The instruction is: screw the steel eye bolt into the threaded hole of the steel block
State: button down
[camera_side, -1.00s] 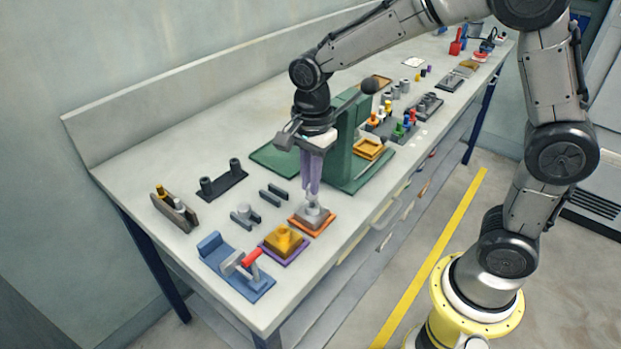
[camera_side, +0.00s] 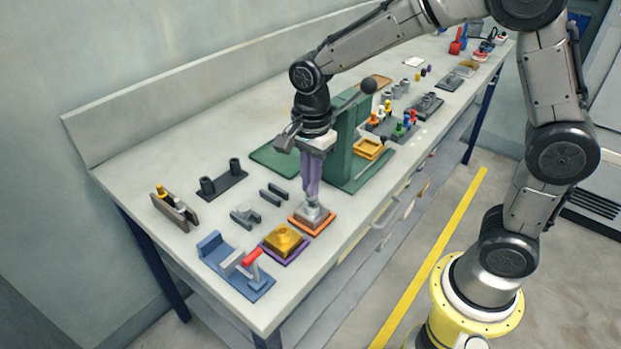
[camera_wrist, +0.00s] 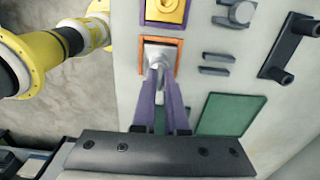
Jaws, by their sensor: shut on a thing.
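The steel block (camera_side: 305,219) sits on an orange-edged base at the front of the bench. It also shows in the wrist view (camera_wrist: 152,48). My gripper (camera_side: 312,196) points straight down over the block with its purple fingers shut. In the wrist view the fingertips (camera_wrist: 158,72) come together on the steel eye bolt (camera_wrist: 158,57) at the top of the block. The fingers hide most of the bolt and the threaded hole, so I cannot tell how deep the bolt sits.
A brass block on a purple base (camera_side: 283,240) stands beside the steel block. A blue fixture with a red handle (camera_side: 238,268) is at the front left. A green press-like stand (camera_side: 345,145) rises close behind my gripper. Grey bars (camera_side: 273,195) lie to the left.

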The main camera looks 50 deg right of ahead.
jog(key=shift+f, duration=0.7)
dwell(1.7)
jog(key=m, duration=0.2)
jog(key=shift+w+m, duration=0.1)
jog(key=shift+m, duration=0.3)
jog(key=m, duration=0.3)
jog(key=shift+m, duration=0.3)
jog(key=shift+w+m, duration=0.1)
jog(key=shift+m, duration=1.3)
jog(key=shift+m, duration=0.3)
jog(key=m, duration=0.4)
jog(key=shift+d, duration=0.1)
